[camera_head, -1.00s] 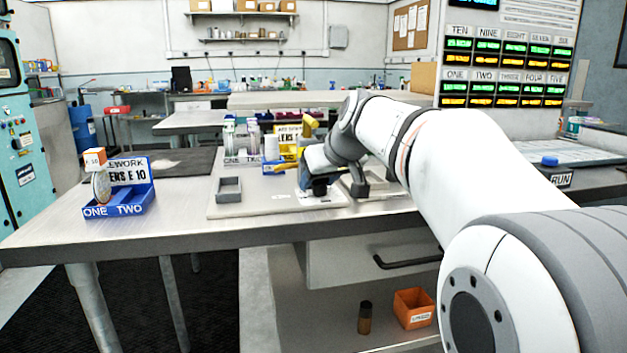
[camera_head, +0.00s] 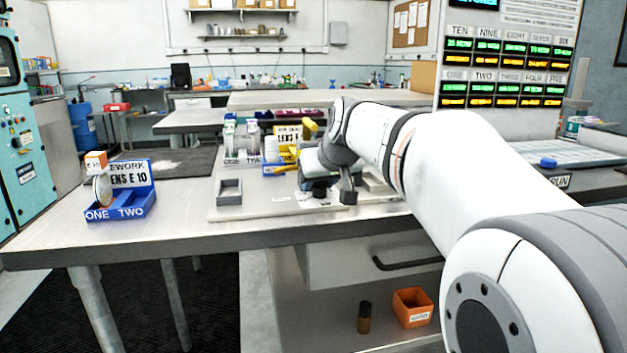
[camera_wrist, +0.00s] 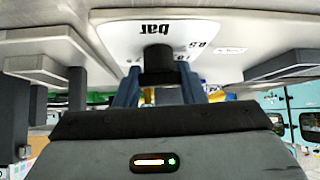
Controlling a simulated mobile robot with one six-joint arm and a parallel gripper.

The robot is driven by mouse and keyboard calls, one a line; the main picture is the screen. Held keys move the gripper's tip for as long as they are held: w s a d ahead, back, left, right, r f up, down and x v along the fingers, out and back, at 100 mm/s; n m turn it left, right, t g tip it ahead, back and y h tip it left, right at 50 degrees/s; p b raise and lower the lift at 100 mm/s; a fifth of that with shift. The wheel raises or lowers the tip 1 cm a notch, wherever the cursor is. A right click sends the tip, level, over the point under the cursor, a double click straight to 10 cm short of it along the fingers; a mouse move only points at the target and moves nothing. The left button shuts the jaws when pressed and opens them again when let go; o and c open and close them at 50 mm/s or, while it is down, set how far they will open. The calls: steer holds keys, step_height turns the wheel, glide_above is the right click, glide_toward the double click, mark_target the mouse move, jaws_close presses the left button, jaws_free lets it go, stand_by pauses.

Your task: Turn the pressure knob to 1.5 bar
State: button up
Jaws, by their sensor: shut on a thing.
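The pressure knob (camera_wrist: 157,58) is a dark, stubby cylinder on a white dial plate (camera_wrist: 120,35). In the wrist view the plate appears upside down, with "bar", "0.5" and part of another mark near "1.0" readable. My gripper (camera_wrist: 158,80) has its two blue-grey fingers on either side of the knob, shut on it. The fingers and knob hide part of the scale, and I cannot read where the knob points. In the head view my wrist hides most of the dial on the pale board (camera_head: 245,212).
A grey square tray (camera_head: 229,197) sits on the board left of my wrist. A blue rework bin (camera_head: 122,209) stands at the table's left. Yellow and blue bins (camera_head: 287,160) are close behind my wrist. The table front (camera_head: 200,232) is clear.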

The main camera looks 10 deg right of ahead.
steer(key=o, duration=1)
steer(key=p+v, duration=0.2)
steer(key=v, duration=0.6)
